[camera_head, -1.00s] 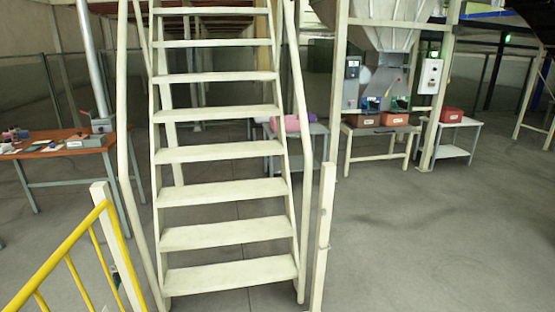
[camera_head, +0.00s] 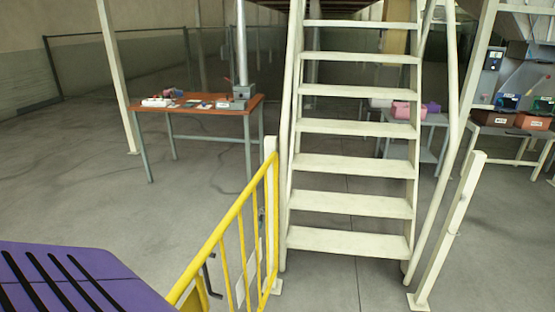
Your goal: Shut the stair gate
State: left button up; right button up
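The yellow stair gate (camera_head: 226,225) stands open, swung out toward me from the cream post (camera_head: 270,165) at the left foot of the stairs. A dark handle-like piece (camera_head: 209,278) and a pale plate (camera_head: 247,275) show on its far side. The cream stairs (camera_head: 352,165) rise behind the opening. The right post (camera_head: 449,232) stands upright and apart from the gate, with a small catch on its side. The gate's near end runs behind a purple, black-slotted surface at the lower left. Neither of my grippers is in view.
The purple slotted surface (camera_head: 85,285) fills the lower left corner. A wooden-topped table (camera_head: 195,103) with small items stands at the back left. Tables with bins (camera_head: 510,125) stand at the right. The floor in front of the stairs is clear.

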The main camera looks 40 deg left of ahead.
aim_at(197, 301)
jog(key=k+j, duration=0.3)
jog(key=j, duration=0.15)
jog(key=k+j, duration=0.25)
jog(key=j, duration=0.25)
jog(key=k+j, duration=0.1)
jog(key=j, duration=0.25)
jog(key=k+j, duration=0.15)
jog(key=j, duration=0.2)
jog(key=k+j, duration=0.1)
jog(key=j, duration=1.2)
jog(key=k+j+z, duration=0.1)
jog(key=j, duration=0.25)
jog(key=k+j+z, duration=0.15)
jog(key=k+j, duration=0.15)
